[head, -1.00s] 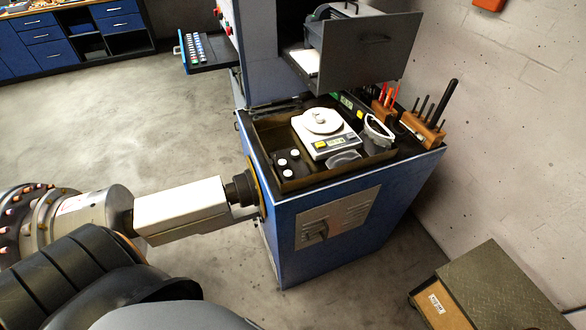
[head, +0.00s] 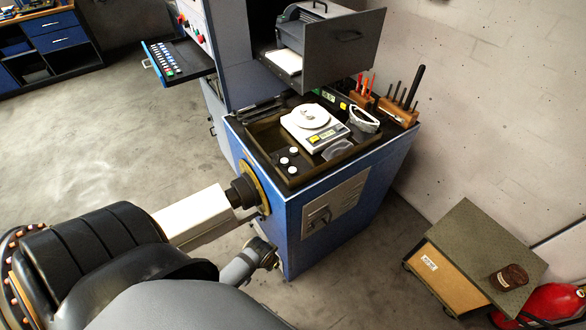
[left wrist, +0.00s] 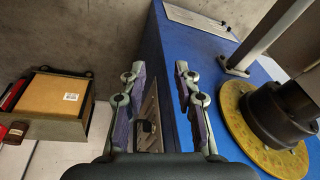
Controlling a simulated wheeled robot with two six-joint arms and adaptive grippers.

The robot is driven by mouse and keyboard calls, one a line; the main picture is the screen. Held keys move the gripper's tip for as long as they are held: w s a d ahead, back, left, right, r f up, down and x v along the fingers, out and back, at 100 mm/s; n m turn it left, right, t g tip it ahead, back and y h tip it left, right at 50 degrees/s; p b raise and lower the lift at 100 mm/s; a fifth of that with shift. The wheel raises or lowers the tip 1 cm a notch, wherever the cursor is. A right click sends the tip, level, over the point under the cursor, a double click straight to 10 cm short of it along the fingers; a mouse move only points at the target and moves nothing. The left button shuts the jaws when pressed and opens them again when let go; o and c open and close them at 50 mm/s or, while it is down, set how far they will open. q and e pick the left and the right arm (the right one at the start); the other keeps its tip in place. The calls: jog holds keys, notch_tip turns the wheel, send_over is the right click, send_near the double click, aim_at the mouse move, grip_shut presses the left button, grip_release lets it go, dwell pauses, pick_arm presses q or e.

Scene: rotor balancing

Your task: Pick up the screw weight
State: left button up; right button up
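A small pale piece (head: 309,111) sits on the round pan of a white scale (head: 327,140) in the cabinet-top tray (head: 262,146); it may be the screw weight, but it is too small to tell. Several small white-topped pieces (head: 292,150) stand at the tray's near left. My left gripper (left wrist: 160,100) shows in the left wrist view with its two fingers apart and nothing between them. It is beside the blue cabinet side, well below the tray top in the head view, where its fingers are not clearly visible. My right gripper is not in view.
A black shaft hub with a yellow ring (head: 246,193) sticks out of the blue cabinet (head: 330,215). Tool holders (head: 397,110) stand at the tray's back right. A grey drawer box (head: 330,45) overhangs the tray's back. A low cart (head: 480,245) stands at the right.

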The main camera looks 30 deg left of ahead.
pick_arm(q)
jog(key=w+d+r+m+t+h+p, duration=0.1)
jog(key=w+r+m+p, duration=0.15)
jog(key=r, duration=0.95)
jog(key=w+r+m+t+h+p, duration=0.1)
jog(key=w+r+m, duration=0.15)
jog(key=r, duration=0.95)
jog(key=m+h+b, duration=0.1)
jog(key=h+b, duration=0.1)
jog(key=b, duration=0.5)
send_near(291, 170)
notch_tip(291, 170, down, 2)
jog(key=f+b, duration=0.1)
jog(key=b, duration=0.4)
jog(key=w+d+b, duration=0.1)
jog(key=b, duration=0.5)
jog(key=shift+w+f, duration=0.25)
jog(key=shift+f, duration=0.15)
jog(key=shift+r, duration=0.3)
jog(key=shift+a, duration=0.1)
jog(key=shift+p, duration=0.3)
